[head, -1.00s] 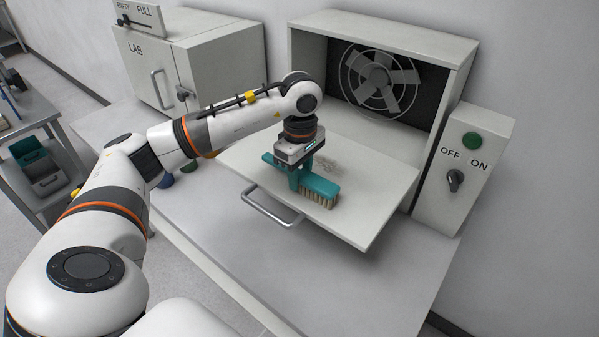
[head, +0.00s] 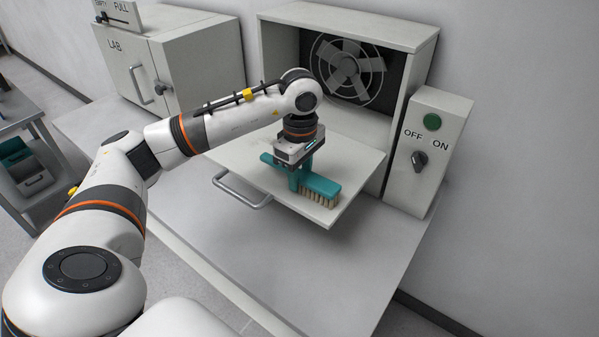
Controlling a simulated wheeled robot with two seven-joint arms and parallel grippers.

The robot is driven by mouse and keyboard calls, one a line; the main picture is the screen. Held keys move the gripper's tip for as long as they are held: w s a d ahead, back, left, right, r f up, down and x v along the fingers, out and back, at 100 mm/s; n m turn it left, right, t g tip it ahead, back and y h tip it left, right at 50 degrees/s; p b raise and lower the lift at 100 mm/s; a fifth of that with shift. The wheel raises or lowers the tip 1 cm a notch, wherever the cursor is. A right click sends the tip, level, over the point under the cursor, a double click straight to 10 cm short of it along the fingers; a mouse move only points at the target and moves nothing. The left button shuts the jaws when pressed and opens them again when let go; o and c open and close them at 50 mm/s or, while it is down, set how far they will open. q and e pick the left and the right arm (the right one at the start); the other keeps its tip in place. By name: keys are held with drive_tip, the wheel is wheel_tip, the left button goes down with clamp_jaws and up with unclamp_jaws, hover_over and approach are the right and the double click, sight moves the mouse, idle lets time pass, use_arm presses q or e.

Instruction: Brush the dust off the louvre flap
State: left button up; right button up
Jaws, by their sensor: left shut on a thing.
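The louvre flap (head: 350,165) is a pale panel, folded down open in front of the fan box, with a metal bar handle (head: 243,196) at its front edge. My left gripper (head: 298,176) points down over the flap, shut on a teal brush (head: 322,186). The brush's pale bristles point down at the flap near its front right part; I cannot tell if they touch it. No dust shows on the visible part of the flap. The area behind the gripper and wrist is hidden. My right gripper is not in view.
Behind the flap stands the box with a fan (head: 348,68). A control box (head: 430,150) with a green button and OFF/ON knob is at its right. A LAB cabinet (head: 165,62) stands at the left. The bench (head: 330,270) is clear at the front right.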

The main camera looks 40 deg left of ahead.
use_arm(q)
drive_tip(key=r, duration=0.1)
drive_tip(key=r+p, duration=0.1)
drive_tip(key=shift+d+r, duration=0.35)
drive_tip(key=shift+a+r+p, duration=0.3)
drive_tip(key=shift+r+p, duration=0.25)
drive_tip(key=shift+r, duration=0.05)
drive_tip(key=shift+a+r+p, duration=0.1)
drive_tip(key=shift+r+p, duration=0.4)
drive_tip(key=shift+r, duration=0.25)
drive_tip(key=shift+r+p, duration=0.7)
drive_tip(key=shift+r, duration=0.6)
